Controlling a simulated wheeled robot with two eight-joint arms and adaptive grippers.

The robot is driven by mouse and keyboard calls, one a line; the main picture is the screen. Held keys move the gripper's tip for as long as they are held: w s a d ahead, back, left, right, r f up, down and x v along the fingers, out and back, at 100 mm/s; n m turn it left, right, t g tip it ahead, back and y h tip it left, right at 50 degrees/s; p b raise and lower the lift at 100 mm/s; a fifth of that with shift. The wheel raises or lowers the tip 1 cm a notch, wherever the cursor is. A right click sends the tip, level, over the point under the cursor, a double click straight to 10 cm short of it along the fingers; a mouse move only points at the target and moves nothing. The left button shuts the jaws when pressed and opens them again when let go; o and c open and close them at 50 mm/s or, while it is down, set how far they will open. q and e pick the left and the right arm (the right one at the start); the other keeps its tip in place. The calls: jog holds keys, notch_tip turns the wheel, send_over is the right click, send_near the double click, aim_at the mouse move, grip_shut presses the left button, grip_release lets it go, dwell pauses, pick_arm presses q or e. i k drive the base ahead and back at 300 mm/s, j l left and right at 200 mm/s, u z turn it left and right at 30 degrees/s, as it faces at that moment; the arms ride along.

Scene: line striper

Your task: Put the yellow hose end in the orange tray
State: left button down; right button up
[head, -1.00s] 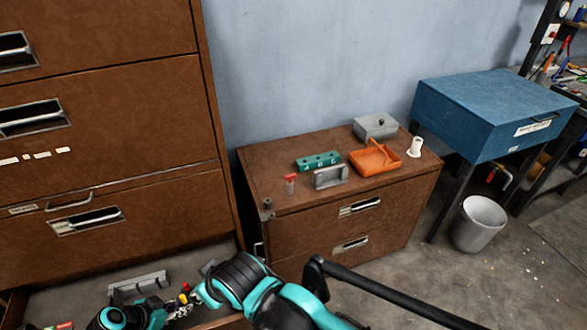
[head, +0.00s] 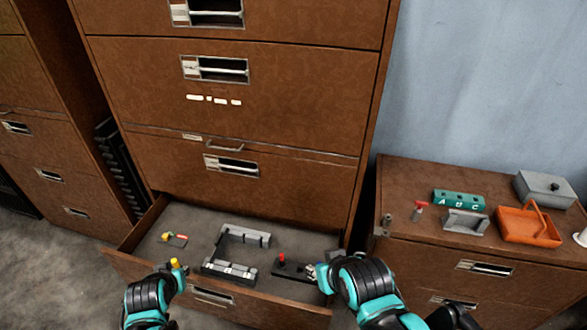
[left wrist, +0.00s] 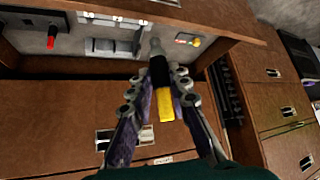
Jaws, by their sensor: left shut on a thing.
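The yellow hose end (left wrist: 165,107), with a black collar and a grey metal tip, is held between the fingers of my left gripper (left wrist: 157,82). In the head view my left gripper (head: 176,270) is at the front left of the open drawer (head: 205,231), with the yellow part (head: 175,263) showing at its fingertips. My right gripper (head: 317,272) is at the drawer's right side, close to a black block with a red knob (head: 283,262); its fingers are too small to read. The orange tray (head: 528,228) with a raised handle sits on the low cabinet at right.
The drawer also holds grey brackets (head: 230,270) and a small block with a yellow knob (head: 175,240). On the low cabinet (head: 425,178), a green lettered block (head: 459,200), a grey holder (head: 465,222), a red-topped item (head: 420,210) and a grey box (head: 544,189) stand near the tray.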

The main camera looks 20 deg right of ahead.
aim_at(544, 234)
jog(key=l+z, duration=0.2)
jog(key=l, duration=0.5)
jog(key=l+z, duration=0.2)
jog(key=l, duration=0.55)
jog(key=l+z, duration=0.25)
jog(key=l, duration=0.45)
jog(key=i+l+z, duration=0.2)
jog(key=l, duration=0.5)
